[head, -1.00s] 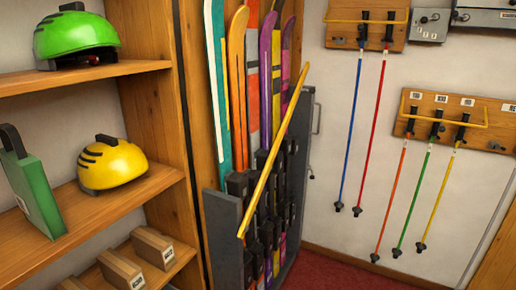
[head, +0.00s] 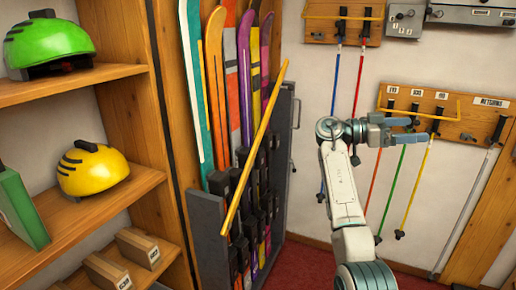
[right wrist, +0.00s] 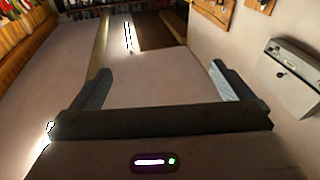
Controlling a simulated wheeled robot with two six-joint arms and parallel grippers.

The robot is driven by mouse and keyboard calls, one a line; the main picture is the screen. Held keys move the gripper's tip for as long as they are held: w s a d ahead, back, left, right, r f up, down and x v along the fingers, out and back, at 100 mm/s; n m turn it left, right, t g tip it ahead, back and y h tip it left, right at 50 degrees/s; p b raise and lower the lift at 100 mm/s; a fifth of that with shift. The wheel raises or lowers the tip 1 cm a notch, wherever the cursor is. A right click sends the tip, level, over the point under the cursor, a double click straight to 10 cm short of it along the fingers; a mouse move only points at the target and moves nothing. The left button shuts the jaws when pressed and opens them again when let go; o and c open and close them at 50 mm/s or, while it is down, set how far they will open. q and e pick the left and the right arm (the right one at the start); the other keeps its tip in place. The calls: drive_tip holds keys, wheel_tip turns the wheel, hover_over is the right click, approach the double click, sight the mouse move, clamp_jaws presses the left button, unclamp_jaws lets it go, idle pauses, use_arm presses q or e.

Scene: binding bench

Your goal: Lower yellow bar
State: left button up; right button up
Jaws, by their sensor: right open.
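A long yellow bar (head: 255,145) slants across the front of the ski rack (head: 209,232) in the head view, its upper end to the right and its lower end near the rack's left panel. Several upright skis (head: 216,85) stand behind it. My right gripper (head: 422,131) is open and empty, well to the right of the bar, in front of the lower pole board; I cannot tell how far it is from the board. In the right wrist view its two fingers (right wrist: 158,75) are wide apart with nothing between them. My left gripper is not in view.
The lower pole board (head: 470,125) has its own thin yellow rail and hanging poles. The upper board (head: 320,22) holds blue and red poles. Wooden shelves (head: 110,205) with green and yellow helmets stand at left. Red floor shows between rack and wall.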

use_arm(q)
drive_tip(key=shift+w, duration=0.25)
use_arm(e)
drive_tip(key=shift+s+a+r+m+g, duration=0.15)
drive_tip(key=shift+s+r+m, duration=0.1)
drive_tip(key=shift+r, duration=0.15)
drive_tip(key=shift+s+a+r+m+g, duration=0.15)
drive_tip(key=shift+r+m, duration=0.1)
drive_tip(key=shift+r, duration=0.15)
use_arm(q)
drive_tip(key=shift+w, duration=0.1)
use_arm(e)
drive_tip(key=shift+w+d, duration=0.1)
drive_tip(key=shift+d, duration=0.05)
